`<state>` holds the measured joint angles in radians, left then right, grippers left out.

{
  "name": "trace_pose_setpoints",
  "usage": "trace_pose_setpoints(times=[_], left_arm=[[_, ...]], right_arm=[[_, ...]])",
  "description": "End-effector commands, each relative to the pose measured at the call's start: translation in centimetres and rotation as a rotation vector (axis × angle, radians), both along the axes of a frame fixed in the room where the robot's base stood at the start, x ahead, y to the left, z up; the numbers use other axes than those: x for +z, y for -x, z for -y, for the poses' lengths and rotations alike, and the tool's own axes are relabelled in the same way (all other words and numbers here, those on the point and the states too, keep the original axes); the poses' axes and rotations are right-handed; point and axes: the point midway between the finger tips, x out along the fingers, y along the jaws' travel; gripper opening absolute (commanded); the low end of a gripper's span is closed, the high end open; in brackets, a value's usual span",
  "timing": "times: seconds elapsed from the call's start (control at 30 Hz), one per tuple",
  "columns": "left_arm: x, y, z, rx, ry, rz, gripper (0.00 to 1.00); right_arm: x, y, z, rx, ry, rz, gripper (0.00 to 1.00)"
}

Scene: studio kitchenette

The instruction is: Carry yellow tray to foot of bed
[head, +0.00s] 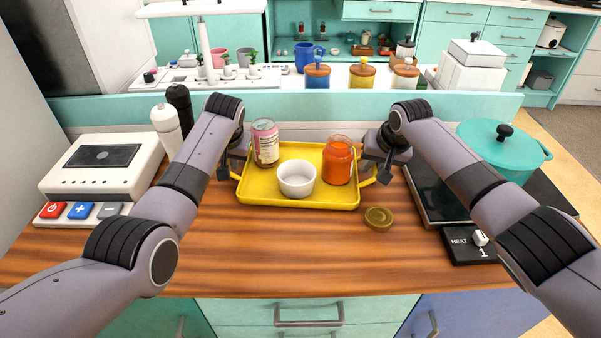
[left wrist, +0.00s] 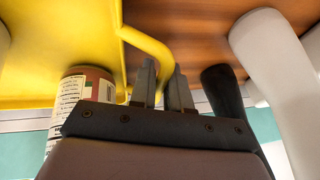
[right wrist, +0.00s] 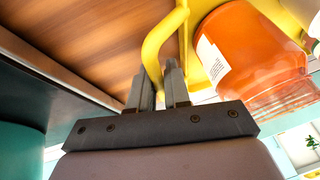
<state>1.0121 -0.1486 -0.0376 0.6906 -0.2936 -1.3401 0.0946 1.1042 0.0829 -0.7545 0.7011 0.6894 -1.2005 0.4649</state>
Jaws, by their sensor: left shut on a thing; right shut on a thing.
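The yellow tray (head: 300,204) is on the wooden counter in the head view; I cannot tell whether it touches the wood. It bears a white bowl (head: 297,180), a pink-labelled can (head: 265,143) and an orange jar (head: 338,161). My left gripper (head: 228,170) is shut on the tray's left handle, which shows between the fingers in the left wrist view (left wrist: 152,48). My right gripper (head: 382,170) is shut on the right handle, which also shows in the right wrist view (right wrist: 156,45). The bed is not in view.
A brass lid (head: 379,218) lies on the counter just right of the tray. Dark and white shakers (head: 180,108) and a white device (head: 103,165) stand left. A black scale (head: 470,243) and teal pot (head: 503,152) are right. The front counter is clear.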

Motion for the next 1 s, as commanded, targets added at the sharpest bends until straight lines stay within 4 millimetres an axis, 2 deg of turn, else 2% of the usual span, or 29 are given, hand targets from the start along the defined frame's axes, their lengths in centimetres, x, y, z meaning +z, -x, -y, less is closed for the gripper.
trace_pose_setpoints(times=[0.37,0.8,1.0], left_arm=[[1.2,-0.1,0.0,-0.001,-0.001,0.006,0.0],[4.5,-0.1,0.0,-0.001,-0.001,0.006,0.0],[5.3,-0.1,0.0,-0.001,-0.001,0.006,0.0]], right_arm=[[1.2,-0.1,-0.1,0.001,-0.002,0.006,0.0],[4.5,-0.1,-0.1,0.001,-0.002,0.006,0.0],[5.3,-0.1,-0.1,0.001,-0.002,0.006,0.0]])
